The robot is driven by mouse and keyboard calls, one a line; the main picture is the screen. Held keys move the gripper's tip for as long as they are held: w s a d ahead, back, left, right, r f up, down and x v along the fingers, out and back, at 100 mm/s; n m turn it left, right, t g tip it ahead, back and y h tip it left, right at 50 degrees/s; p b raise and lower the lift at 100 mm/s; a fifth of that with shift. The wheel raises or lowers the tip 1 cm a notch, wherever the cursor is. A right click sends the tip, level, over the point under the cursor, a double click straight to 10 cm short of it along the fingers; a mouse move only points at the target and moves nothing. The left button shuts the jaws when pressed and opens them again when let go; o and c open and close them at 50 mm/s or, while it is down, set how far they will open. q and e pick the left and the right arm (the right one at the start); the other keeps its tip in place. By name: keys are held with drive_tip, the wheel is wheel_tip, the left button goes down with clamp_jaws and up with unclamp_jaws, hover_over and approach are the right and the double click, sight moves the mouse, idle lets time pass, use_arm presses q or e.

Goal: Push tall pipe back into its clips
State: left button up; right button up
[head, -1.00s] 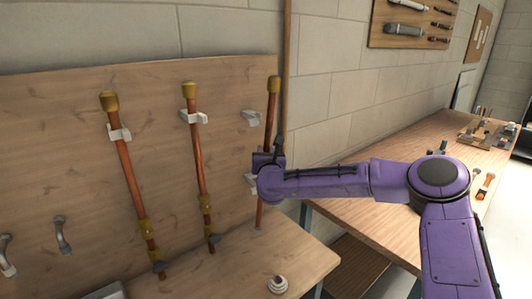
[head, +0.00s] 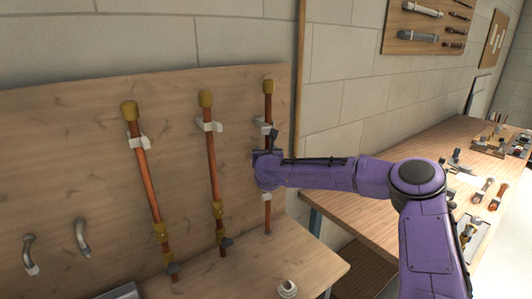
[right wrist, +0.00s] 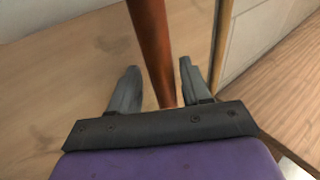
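The tall pipe (head: 268,103) is copper with a brass cap and stands nearly upright at the right end of the wooden backboard. It lines up with its white upper clip (head: 260,124) and white lower clip (head: 267,195); whether it is fully seated in them I cannot tell. My right gripper (head: 265,146) is at the pipe's middle, between the clips, and hides that stretch. In the right wrist view the pipe (right wrist: 153,45) runs between the two grey fingers (right wrist: 157,80), which are apart with a gap on each side. My left gripper is out of view.
Two more clipped copper pipes (head: 147,180) (head: 211,155) stand to the left, with two grey hooks (head: 82,236) beyond them. A small white coiled item (head: 287,288) lies on the bench. A workbench (head: 400,155) with tools stands at the right.

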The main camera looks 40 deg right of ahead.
drive_tip(key=b+v, duration=0.4)
drive_tip(key=v, duration=0.6)
drive_tip(key=shift+a, duration=0.2)
drive_tip(key=shift+s+f, duration=0.1)
drive_tip(key=shift+s, duration=0.1)
